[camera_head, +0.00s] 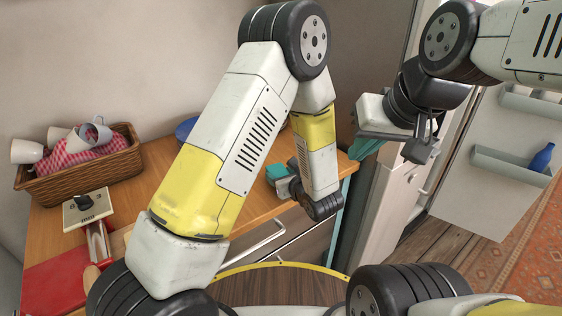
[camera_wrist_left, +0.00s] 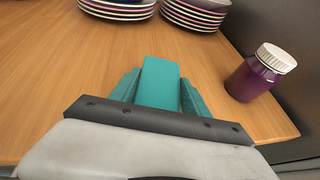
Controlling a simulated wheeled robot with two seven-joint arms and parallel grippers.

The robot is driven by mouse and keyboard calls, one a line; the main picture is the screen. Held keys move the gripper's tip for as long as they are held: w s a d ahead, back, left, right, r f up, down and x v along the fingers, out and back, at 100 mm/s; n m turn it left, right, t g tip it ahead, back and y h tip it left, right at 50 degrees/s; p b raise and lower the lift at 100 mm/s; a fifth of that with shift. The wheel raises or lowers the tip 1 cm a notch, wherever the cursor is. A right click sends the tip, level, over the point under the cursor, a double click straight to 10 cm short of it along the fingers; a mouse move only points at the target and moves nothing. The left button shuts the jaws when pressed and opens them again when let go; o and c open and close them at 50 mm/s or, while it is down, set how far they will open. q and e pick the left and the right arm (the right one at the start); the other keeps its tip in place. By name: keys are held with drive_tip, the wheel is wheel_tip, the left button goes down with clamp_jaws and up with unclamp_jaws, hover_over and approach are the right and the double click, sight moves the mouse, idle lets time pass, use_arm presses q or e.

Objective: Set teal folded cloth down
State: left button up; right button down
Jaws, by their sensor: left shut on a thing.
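The teal folded cloth (camera_wrist_left: 158,82) is a flat teal block between the teal fingers of my left gripper (camera_wrist_left: 160,95), which is shut on it. In the head view, my left gripper (camera_head: 279,176) is low over the right part of the wooden counter, with some teal (camera_head: 274,171) showing at its tip. Whether the cloth touches the counter is unclear. My right gripper (camera_head: 366,147) is at the upper right, beyond the counter's right end. Its teal fingers are partly hidden, so I cannot see its opening.
On the wooden counter (camera_wrist_left: 50,80) are two plate stacks (camera_wrist_left: 118,8) (camera_wrist_left: 195,14) and a purple jar (camera_wrist_left: 255,76) with a white lid, right of the cloth. A wicker basket (camera_head: 85,170) with cups stands at left. Bare wood lies ahead of my left gripper.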

use_arm(q)
drive_tip(key=shift+f, duration=0.3)
drive_tip(key=o, duration=1.4)
drive_tip(key=shift+o, duration=0.2)
